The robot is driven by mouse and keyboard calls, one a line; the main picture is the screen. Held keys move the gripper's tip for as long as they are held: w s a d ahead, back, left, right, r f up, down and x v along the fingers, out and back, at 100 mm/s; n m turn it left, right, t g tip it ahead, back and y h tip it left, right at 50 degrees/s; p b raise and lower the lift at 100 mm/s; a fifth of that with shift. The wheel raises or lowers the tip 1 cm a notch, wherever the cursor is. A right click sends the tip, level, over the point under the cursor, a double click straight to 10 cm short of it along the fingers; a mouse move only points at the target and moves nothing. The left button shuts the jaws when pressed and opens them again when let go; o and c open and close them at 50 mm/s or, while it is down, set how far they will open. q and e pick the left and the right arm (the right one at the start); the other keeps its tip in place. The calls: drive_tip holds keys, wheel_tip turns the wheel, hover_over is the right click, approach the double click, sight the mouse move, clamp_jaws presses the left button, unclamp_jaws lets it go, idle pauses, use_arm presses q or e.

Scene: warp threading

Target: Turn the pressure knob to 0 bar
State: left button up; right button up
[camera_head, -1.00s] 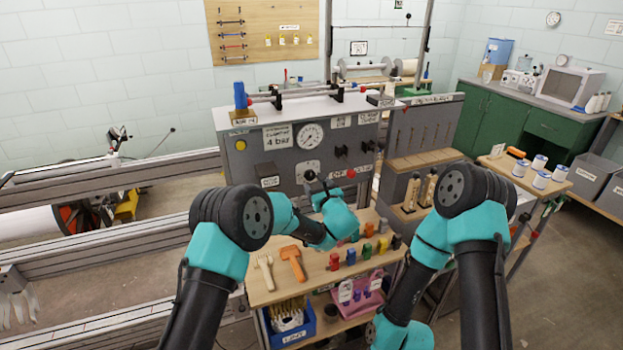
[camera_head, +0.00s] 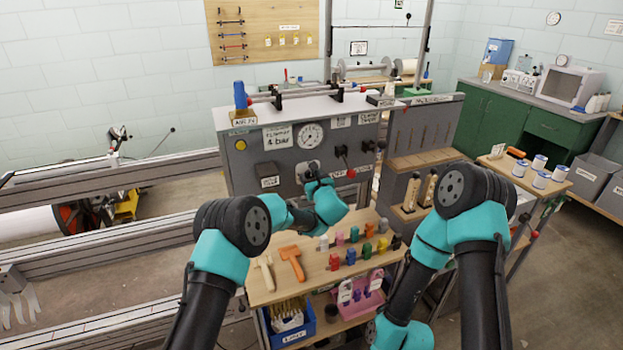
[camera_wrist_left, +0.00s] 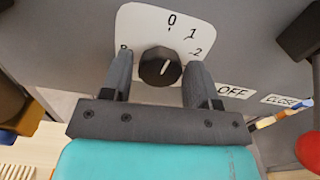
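The black pressure knob (camera_wrist_left: 160,66) sits on a white dial plate (camera_wrist_left: 140,22) in the left wrist view. The plate shows 0, 1 and 2. My left gripper (camera_wrist_left: 160,72) is open, with one finger on each side of the knob; firm contact is not visible. In the head view my left gripper (camera_head: 316,186) is at the panel over the dial plate (camera_head: 307,167), hiding the knob. My right arm (camera_head: 455,235) shows there, but its gripper is not visible.
A round gauge (camera_head: 310,135) is above the dial on the grey panel (camera_head: 245,160). A red-ended lever (camera_head: 350,173) stands close right of my left gripper. Below are a wooden shelf (camera_head: 262,292), an orange tool (camera_head: 291,260) and several coloured pegs.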

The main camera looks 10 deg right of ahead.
use_arm(q)
drive_tip(key=c, duration=0.6)
drive_tip(key=shift+c, duration=0.2)
drive_tip(key=shift+n, duration=0.3)
drive_tip(key=shift+n, duration=0.5)
drive_tip(key=o, duration=0.9)
drive_tip(key=shift+s, duration=0.1)
